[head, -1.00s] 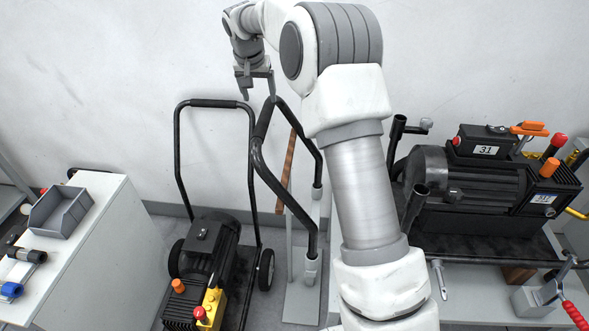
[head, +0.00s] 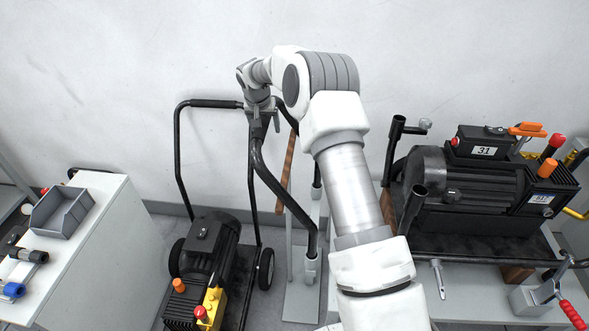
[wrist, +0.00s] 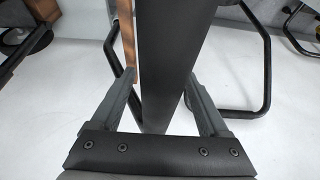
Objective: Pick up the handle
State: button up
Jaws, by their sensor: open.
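The handle (head: 279,188) is a black bent tube frame standing upright in the middle of the head view, with lower ends in grey sockets. My gripper (head: 264,128) is open at its top, partly hiding the upper bar. In the wrist view the handle's thick black bar (wrist: 172,40) runs from the top edge down between the two grey fingers of my gripper (wrist: 160,78). A gap shows beside the bar near each finger. I cannot tell how deep the bar sits between the fingers.
A pressure washer (head: 205,255) with its own black push frame (head: 215,103) stands left of the handle. A brown wooden strip (head: 286,172) is close beside the handle. Another machine (head: 475,190) sits on the right bench. A white cabinet (head: 110,235) stands left. The wall is behind.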

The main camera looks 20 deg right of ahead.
jog(key=shift+f+b, duration=0.3)
jog(key=shift+b, duration=0.05)
dwell(0.5)
grip_shut()
dwell(0.5)
dwell(0.9)
jog(key=shift+w+r, duration=0.1)
jog(key=shift+r, duration=0.05)
